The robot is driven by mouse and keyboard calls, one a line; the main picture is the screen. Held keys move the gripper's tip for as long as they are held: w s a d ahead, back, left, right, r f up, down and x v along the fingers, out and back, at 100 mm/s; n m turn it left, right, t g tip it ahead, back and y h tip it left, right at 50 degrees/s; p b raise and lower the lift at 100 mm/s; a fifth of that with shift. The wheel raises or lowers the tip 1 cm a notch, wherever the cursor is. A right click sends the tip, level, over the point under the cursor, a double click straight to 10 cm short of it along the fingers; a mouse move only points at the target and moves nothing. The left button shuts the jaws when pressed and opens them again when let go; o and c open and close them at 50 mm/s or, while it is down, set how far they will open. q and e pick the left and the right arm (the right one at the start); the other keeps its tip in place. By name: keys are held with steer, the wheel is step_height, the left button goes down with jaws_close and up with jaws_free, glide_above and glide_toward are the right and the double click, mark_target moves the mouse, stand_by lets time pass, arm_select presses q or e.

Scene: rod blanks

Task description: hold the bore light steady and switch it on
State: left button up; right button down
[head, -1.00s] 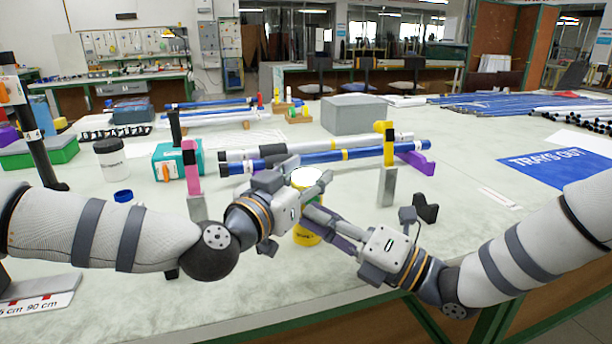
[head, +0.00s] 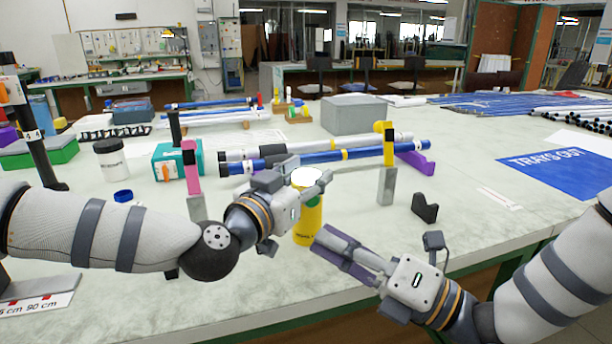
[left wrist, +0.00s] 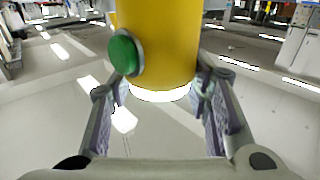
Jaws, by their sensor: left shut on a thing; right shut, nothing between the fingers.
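The bore light (head: 308,222) is a yellow cylinder standing upright near the middle of the bench's front side. My left gripper (head: 307,177) is shut on it near its top. In the left wrist view, the yellow body (left wrist: 158,40) sits between my two fingers, with a round green button (left wrist: 124,52) on its side. The end of the light facing my palm looks bright white. I cannot tell whether its base touches the bench. My right gripper (head: 335,243) is shut and empty, to the right of and below the light, apart from it.
A dark V-block (head: 425,207) stands to the right. A white jar (head: 110,160) and a teal box (head: 172,160) are at left.

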arm_select(q)
steer(key=o, duration=1.4)
steer(key=shift+c, duration=0.2)
